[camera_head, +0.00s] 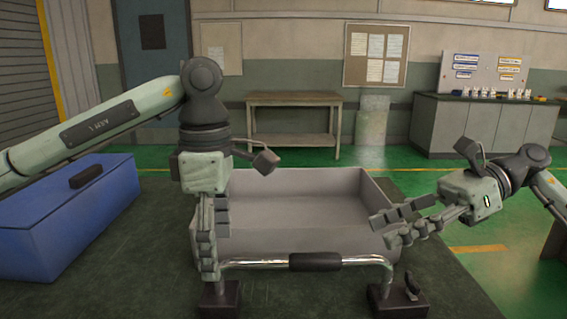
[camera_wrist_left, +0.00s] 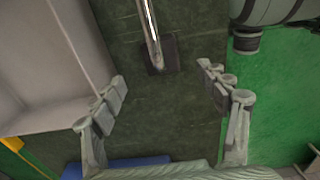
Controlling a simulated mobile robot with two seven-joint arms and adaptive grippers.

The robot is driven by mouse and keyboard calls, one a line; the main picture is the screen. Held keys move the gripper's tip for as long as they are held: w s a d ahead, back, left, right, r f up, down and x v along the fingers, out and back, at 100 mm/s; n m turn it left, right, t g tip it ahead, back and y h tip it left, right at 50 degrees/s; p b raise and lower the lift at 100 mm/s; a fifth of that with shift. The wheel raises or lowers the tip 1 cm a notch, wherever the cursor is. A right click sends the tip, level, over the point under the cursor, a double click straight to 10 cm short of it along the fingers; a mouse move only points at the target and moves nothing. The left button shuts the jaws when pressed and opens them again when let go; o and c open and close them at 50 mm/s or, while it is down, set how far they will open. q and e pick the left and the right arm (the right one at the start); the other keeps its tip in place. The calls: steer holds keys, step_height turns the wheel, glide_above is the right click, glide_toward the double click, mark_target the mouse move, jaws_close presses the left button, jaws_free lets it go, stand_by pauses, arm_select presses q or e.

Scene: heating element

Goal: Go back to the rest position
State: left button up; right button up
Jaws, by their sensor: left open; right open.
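A bent chrome heating element (camera_head: 250,264) with a black sleeve (camera_head: 314,262) stands on two dark block feet at the front of the dark green surface. Its rod (camera_wrist_left: 150,28) and one foot (camera_wrist_left: 162,55) show in the left wrist view. My left gripper (camera_head: 218,252) points down beside the rod's left end. In the left wrist view its fingers (camera_wrist_left: 163,78) are spread with nothing between them. My right gripper (camera_head: 387,232) is open and empty, reaching in from the right above the element's right end. Whether its fingertips touch the bin's corner cannot be told.
A large grey open bin (camera_head: 300,242) sits right behind the element and is empty where visible. A blue box (camera_head: 70,225) with a black handle stands at the left. A wooden table (camera_head: 294,99) and a grey cabinet (camera_head: 470,125) stand far back. Green floor (camera_head: 390,157) lies between.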

mark_target(222, 291)
arm_select(q)
steer(key=shift+r, duration=0.65)
step_height(222, 291, down, 12)
steer(key=shift+f, duration=0.1)
arm_select(e)
steer(key=x, duration=1.2)
steer(key=d, duration=0.6)
steer(key=shift+w+d, duration=0.15)
steer(key=shift+d, duration=0.25)
steer(key=w+d+r+m+t+y, duration=0.1)
steer(key=w+d+r+m, duration=0.1)
steer(key=d, duration=0.3)
steer(key=w+d+r+m+t+y, duration=0.1)
steer(key=w+d+r+m, duration=0.1)
steer(key=d, duration=0.3)
steer(key=shift+r, duration=0.4)
arm_select(q)
steer(key=shift+r, duration=0.25)
arm_select(e)
steer(key=shift+s, duration=0.1)
